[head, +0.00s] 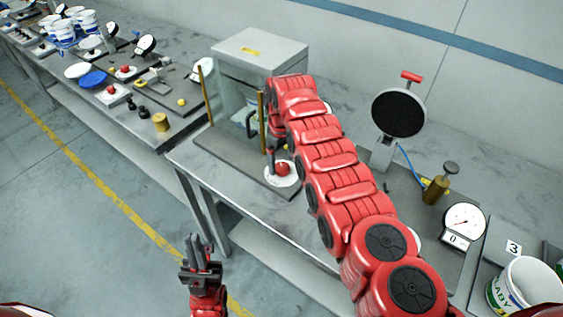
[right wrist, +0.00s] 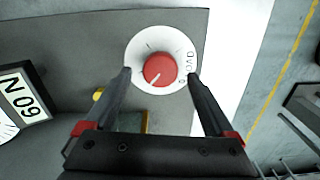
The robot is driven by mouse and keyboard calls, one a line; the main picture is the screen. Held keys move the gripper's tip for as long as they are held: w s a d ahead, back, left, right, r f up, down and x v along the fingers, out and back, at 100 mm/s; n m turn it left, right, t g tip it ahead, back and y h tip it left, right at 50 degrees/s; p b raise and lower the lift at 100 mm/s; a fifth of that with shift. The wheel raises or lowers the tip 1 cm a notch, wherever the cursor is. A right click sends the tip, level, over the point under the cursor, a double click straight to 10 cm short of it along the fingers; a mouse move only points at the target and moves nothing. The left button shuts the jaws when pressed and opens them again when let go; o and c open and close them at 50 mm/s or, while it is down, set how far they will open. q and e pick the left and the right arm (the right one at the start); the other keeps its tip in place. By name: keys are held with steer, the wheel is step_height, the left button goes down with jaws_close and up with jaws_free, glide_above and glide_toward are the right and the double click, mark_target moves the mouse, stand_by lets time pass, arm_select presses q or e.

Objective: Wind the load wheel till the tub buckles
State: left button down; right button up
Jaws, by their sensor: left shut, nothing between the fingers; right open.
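The load wheel (head: 283,168) is a red knob on a white dial at the front of the press (head: 260,47). In the right wrist view the red knob (right wrist: 160,70) has a white mark pointing down-left, and the dial reads LOAD. My right gripper (head: 273,160) is open, its fingertips on either side of the knob; I cannot tell whether they touch it. My left gripper (head: 199,258) is shut and empty above the floor, in front of the bench. The inside of the press is partly hidden by my right arm, and I cannot make out the tub clearly.
Right of my arm stand a round black disc (head: 399,112), a brass cylinder (head: 436,190) and a gauge (head: 463,222) reading 0. A white tub (head: 505,293) stands at far right.

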step_height(320, 180, down, 2)
steer(key=c, duration=1.4)
